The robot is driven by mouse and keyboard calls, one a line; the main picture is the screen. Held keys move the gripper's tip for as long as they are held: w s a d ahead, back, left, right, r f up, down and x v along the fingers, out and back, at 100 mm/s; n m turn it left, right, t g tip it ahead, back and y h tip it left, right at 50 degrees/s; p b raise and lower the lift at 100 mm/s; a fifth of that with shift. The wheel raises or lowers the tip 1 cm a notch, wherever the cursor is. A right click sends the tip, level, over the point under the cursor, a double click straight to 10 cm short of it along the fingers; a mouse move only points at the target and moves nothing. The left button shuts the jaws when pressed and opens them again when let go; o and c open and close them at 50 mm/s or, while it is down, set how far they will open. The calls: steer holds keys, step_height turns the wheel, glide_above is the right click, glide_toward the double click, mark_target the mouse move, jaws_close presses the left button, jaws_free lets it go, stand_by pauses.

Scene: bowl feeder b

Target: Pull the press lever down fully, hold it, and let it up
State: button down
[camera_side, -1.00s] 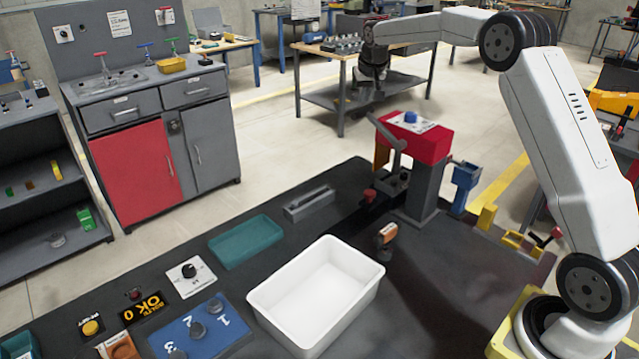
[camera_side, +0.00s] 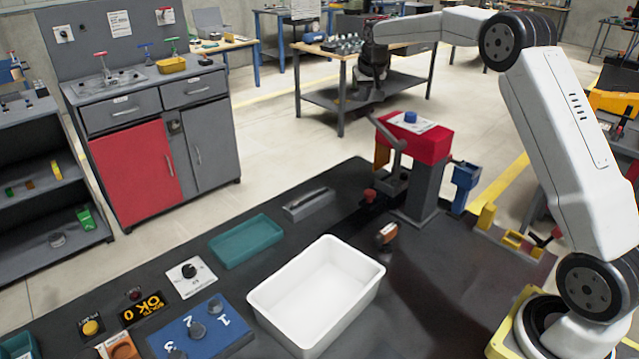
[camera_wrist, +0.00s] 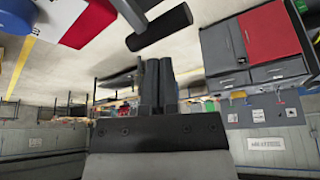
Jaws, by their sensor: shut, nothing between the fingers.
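The press stands at the table's far right corner, with a red head (camera_side: 428,147) on a grey column (camera_side: 418,192). Its grey lever arm (camera_side: 388,132) slopes up to the left from the head's side and is raised. In the wrist view the lever's dark handle bar (camera_wrist: 160,28) lies just beyond my fingertips, with a visible gap. My gripper (camera_wrist: 158,65) is shut and empty, its two dark fingers together. In the side view my gripper (camera_side: 368,80) hangs above and behind the lever's upper end; contact is not seen.
A white bin (camera_side: 262,300), a teal tray (camera_side: 225,262) and a blue numbered panel (camera_side: 238,338) sit left of the press. A blue holder (camera_side: 465,178) and yellow parts (camera_side: 487,216) stand to its right. The dark table front of the press is mostly clear.

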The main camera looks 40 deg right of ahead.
steer(key=shift+f, duration=0.15)
stand_by(0.5)
step_height(320, 180, down, 10)
steer(key=shift+w, duration=0.2)
stand_by(2.4)
steer(key=shift+f, duration=0.15)
stand_by(0.3)
steer(key=shift+s+r, duration=0.15)
steer(key=shift+r, duration=2.85)
steer(key=shift+s+r, duration=0.1)
steer(key=shift+r, duration=3.2)
steer(key=shift+a, duration=0.1)
